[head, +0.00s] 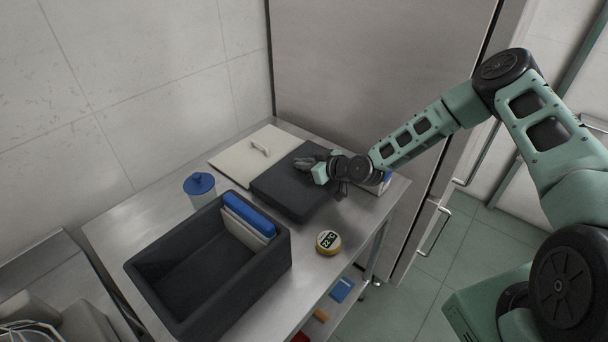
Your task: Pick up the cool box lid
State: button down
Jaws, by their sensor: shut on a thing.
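The cool box lid (285,194) is a thick dark grey slab on the right part of the steel table, beside the open box. It lies next to the cream board, partly over or against its edge; I cannot tell if it is raised off the table. My gripper (309,164) is over the lid's far right part, shut on it; the exact grip is small and partly hidden by my wrist. The dark grey cool box (160,293) stands open in front, with blue and white slabs (249,217) upright at its right end.
A cream board (237,155) with a handle lies at the back of the steel table (117,231). A blue-lidded tub (200,188) stands behind the box. A round yellow thermometer (328,242) reading 22 °C sits near the front edge. A tall steel cabinet (372,72) stands behind.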

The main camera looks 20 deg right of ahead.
jog(key=shift+r, duration=0.15)
jog(key=shift+r+b, duration=1.5)
jog(key=shift+r, duration=3.4)
jog(key=shift+r, duration=0.1)
